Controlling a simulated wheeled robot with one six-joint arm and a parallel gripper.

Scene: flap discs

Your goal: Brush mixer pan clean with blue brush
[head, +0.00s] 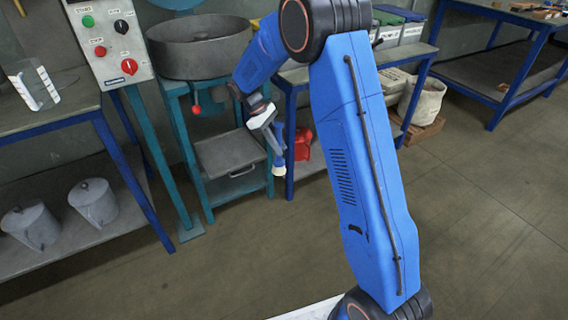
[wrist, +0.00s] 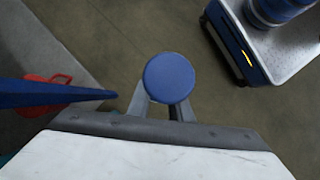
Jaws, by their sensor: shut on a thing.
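The mixer pan (head: 203,56) is a round grey drum on a teal stand at the upper left of the head view. My gripper (head: 274,140) hangs to the right of and below the pan, in front of the stand's right side. It is shut on the blue brush (head: 279,162), whose pale tip points down at the floor. In the wrist view my gripper (wrist: 162,106) has its fingers on either side of the brush's round blue end (wrist: 168,78). The brush is clear of the pan. The pan's inside floor is largely hidden.
A control panel (head: 109,42) with buttons stands left of the pan. A grey tray (head: 229,155) sits below it. A red can (head: 302,144) stands on a low shelf behind the brush. A blue-legged bench (head: 409,56) stands right. The front floor is open.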

